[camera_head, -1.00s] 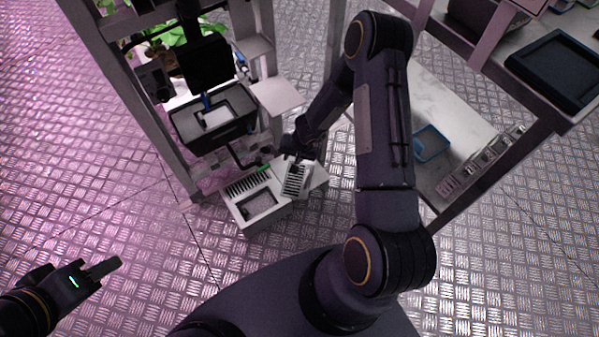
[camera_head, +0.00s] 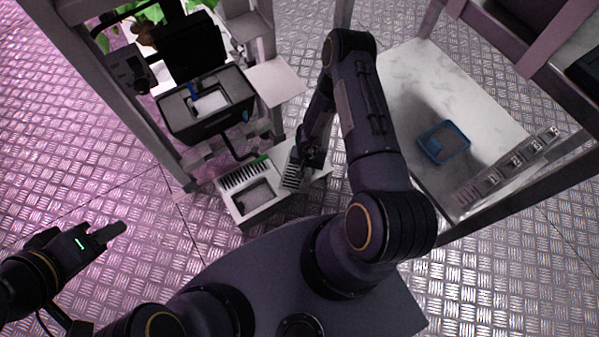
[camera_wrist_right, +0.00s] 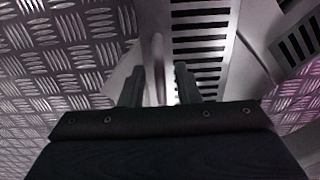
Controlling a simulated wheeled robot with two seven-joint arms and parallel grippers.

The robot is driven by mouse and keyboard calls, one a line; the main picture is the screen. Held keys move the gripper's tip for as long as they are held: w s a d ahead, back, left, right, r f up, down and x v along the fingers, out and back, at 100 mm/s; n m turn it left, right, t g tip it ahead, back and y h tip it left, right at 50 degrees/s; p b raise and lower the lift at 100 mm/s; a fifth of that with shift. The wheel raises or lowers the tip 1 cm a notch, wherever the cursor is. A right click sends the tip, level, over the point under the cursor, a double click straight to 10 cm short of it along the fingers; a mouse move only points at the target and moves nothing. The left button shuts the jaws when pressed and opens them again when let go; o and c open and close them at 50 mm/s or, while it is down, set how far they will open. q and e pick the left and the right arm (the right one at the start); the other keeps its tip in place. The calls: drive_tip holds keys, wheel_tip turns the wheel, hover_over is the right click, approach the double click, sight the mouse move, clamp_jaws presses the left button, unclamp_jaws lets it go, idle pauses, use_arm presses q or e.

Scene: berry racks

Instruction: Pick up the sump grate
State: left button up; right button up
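The sump grate (camera_head: 290,173) is a pale slotted plate beside the white sump box (camera_head: 250,212), partly hidden behind my right gripper. Its dark slots also show in the right wrist view (camera_wrist_right: 205,42). My right gripper (camera_head: 308,162) is low at the grate's right side. In the wrist view its two dark fingertips (camera_wrist_right: 160,88) are apart, with a pale upright bar between them; I cannot tell whether they touch it. My left gripper (camera_head: 112,233) is far off at the left over the floor, seen side-on, and its opening cannot be judged.
A rack with a dark tray (camera_head: 205,128) and plants stands behind the box. At right is a marbled shelf (camera_head: 410,85) with a blue tray (camera_head: 443,143) and several small blocks. The metal floor is clear at left.

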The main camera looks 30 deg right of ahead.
drive_tip(key=shift+f, duration=0.45)
drive_tip(key=shift+r, duration=0.15)
clamp_jaws()
